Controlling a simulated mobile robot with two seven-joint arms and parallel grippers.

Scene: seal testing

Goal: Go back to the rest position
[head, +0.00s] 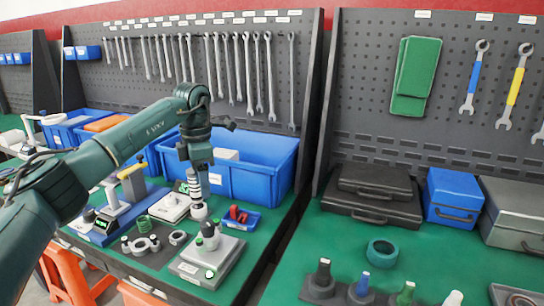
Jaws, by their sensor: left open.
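My left arm reaches in from the left over the green workbench (262,228). My left gripper (200,165) points down and is open, in front of the large blue bin. A small striped upright cylinder (193,184) shows just below and beside it; I cannot tell whether they touch. Under it is a light-coloured test device (172,207). A second grey device (186,270) with a dark knob (210,237) stands nearer the front edge. My right gripper is out of view.
A large blue bin (262,170) stands behind the gripper. A small blue tray (241,218) with red parts lies to its right. Rings (140,246) lie in front. Wrenches hang on the pegboard (270,60). The right bench holds cases (372,210) and a teal ring (382,252).

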